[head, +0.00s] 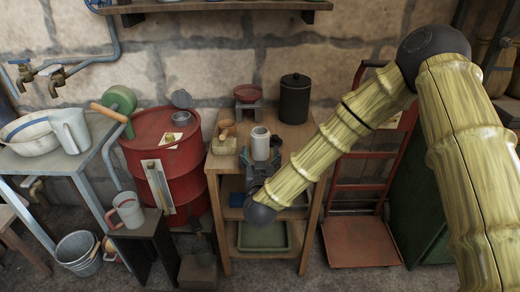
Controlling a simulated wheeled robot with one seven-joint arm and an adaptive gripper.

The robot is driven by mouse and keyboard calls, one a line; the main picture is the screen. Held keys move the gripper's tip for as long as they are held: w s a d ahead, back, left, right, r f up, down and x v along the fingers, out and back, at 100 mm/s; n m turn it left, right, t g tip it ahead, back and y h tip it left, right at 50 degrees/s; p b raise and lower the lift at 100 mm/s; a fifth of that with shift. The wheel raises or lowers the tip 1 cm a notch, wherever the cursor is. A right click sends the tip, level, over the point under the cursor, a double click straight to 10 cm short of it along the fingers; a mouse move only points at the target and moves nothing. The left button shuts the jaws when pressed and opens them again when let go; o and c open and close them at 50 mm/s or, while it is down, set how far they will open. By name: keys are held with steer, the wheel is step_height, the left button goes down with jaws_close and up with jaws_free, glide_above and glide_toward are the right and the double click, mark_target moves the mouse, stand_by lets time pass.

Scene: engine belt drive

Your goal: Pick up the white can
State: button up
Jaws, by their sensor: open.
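The white can (260,141) stands upright on top of the small wooden stand (297,141), near its front edge. It is a plain pale cylinder with a dark top opening. My gripper (260,155) is at the front of the can, at the end of my arm, which reaches in from the right. Its dark fingers are open, one to the left of the can and one to the right. The lower part of the can is partly hidden by the gripper. I cannot tell whether the fingers touch it.
A black lidded canister (295,99) and a red-topped scale (248,101) stand behind the can. A brown wooden object (226,135) sits to its left. A red drum (165,150) stands left of the stand, and a red hand truck (358,241) stands to the right.

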mark_target(260, 144)
steer(key=shift+w+f, duration=0.15)
steer(key=shift+w, duration=2.35)
steer(key=c, duration=1.2)
steer(key=shift+c, duration=0.3)
steer(key=shift+r, duration=0.25)
steer(key=shift+r, duration=1.45)
steer(key=s+d+r, duration=0.1)
steer(key=s, duration=1.4)
steer(key=shift+s+r, duration=0.25)
steer(key=shift+s, duration=0.15)
steer(key=shift+s, duration=0.1)
